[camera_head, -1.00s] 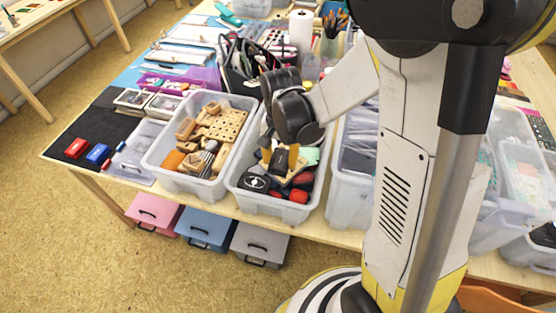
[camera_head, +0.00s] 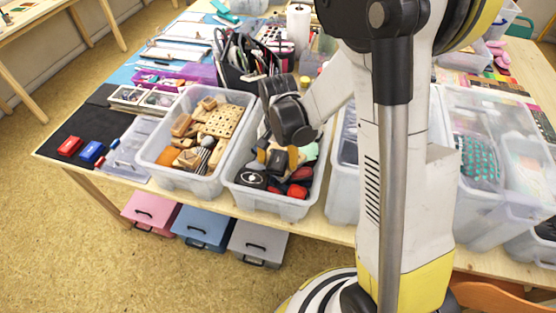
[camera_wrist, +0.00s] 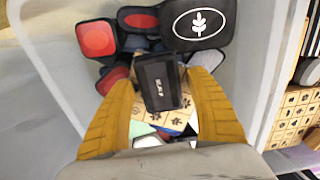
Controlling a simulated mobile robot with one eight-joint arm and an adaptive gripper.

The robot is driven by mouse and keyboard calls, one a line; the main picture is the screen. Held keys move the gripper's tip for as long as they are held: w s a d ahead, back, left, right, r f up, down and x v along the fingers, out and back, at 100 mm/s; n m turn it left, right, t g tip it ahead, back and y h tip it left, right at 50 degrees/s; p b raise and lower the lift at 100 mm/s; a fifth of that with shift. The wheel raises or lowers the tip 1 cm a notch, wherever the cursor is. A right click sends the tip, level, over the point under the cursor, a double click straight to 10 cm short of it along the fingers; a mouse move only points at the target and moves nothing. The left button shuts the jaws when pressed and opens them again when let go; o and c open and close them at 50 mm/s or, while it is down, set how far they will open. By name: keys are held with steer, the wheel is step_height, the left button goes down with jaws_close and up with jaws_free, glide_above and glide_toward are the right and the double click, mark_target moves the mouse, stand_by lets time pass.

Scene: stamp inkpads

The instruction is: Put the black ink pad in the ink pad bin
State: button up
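The black ink pad (camera_wrist: 163,82), a dark rectangular block with small pale lettering, shows in the wrist view, turned slightly. It also shows in the head view (camera_head: 277,161), inside a clear plastic bin (camera_head: 280,208). My gripper (camera_wrist: 162,78) has two yellow fingers, one on each side of the pad, with narrow gaps visible. It looks open. In the head view my gripper (camera_head: 278,155) reaches down into this bin, and my dark wrist hides part of the bin's back.
Around the pad lie red-and-black pieces (camera_wrist: 97,38) and an oval-marked black stamp (camera_wrist: 198,20). A bin of wooden stamps (camera_head: 165,177) stands to the left. Farther left, a red pad (camera_head: 69,146) and a blue pad (camera_head: 92,151) lie on a black mat (camera_head: 58,131). Bin walls are close.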

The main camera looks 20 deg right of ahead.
mark_target(278, 159)
step_height(278, 159, up, 12)
steer(key=p, duration=0.5)
steer(key=s+r+n+t, duration=0.7)
steer(key=s+r, duration=0.5)
steer(key=r, duration=0.1)
steer(key=shift+s, duration=0.35)
steer(key=shift+a, duration=0.1)
stand_by(0.9)
